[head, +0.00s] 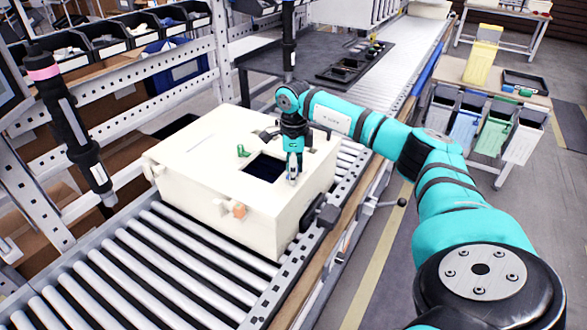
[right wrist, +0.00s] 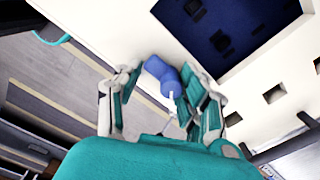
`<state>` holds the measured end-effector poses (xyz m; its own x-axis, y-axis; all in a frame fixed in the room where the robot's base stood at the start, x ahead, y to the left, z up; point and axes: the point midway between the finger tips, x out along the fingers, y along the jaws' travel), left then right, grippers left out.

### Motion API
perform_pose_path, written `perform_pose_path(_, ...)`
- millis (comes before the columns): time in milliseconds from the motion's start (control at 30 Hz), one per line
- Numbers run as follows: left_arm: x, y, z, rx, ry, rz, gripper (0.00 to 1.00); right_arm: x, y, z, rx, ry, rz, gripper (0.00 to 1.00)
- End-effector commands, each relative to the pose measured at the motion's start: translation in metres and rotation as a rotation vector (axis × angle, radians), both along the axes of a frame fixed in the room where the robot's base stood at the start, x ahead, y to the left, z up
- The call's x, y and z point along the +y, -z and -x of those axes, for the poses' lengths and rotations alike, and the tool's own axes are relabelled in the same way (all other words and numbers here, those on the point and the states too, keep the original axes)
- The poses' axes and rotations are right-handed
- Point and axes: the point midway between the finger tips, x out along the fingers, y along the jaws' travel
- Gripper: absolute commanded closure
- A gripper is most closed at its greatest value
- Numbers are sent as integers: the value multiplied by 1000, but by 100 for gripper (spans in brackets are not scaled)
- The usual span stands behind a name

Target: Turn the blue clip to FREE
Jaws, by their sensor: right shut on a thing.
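The blue clip (right wrist: 159,72) sits on the white housing's top beside a square opening and shows between my right gripper's fingers in the right wrist view. My right gripper (head: 292,176) points down onto the housing (head: 190,172) and is shut on the blue clip. The gripper also shows in the right wrist view (right wrist: 163,92), with a finger on either side of the clip. In the head view the gripper hides most of the clip. No FREE marking is legible. My left gripper is not in view.
The housing rests on a roller conveyor (head: 165,262). A green clip (head: 243,151) and an orange clip (head: 238,211) are on it. A black tool with a pink band (head: 68,125) hangs at the left. Shelving with bins (head: 110,45) stands behind.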

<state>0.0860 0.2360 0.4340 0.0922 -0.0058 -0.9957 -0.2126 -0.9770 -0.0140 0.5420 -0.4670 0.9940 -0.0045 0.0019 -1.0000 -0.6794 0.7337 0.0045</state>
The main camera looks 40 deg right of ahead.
Motion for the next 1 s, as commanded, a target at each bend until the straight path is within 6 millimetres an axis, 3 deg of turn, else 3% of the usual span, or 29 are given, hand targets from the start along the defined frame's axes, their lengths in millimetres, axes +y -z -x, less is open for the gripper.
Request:
perform_pose_path(167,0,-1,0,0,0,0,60,-6,-7,-3,-19,11,8,92)
perform_pose_path(200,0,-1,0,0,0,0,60,-6,-7,-3,-20,11,7,57)
perform_pose_path(333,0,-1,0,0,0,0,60,-5,-6,-3,-18,10,6,41)
perform_pose_path(667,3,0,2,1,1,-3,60,-2,-8,-2,-11,5,3,41)
perform_pose_path(767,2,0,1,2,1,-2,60,-2,-21,-2,-12,5,3,41)
perform_pose_path(1000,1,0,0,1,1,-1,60,-3,-72,-3,-15,6,2,41)
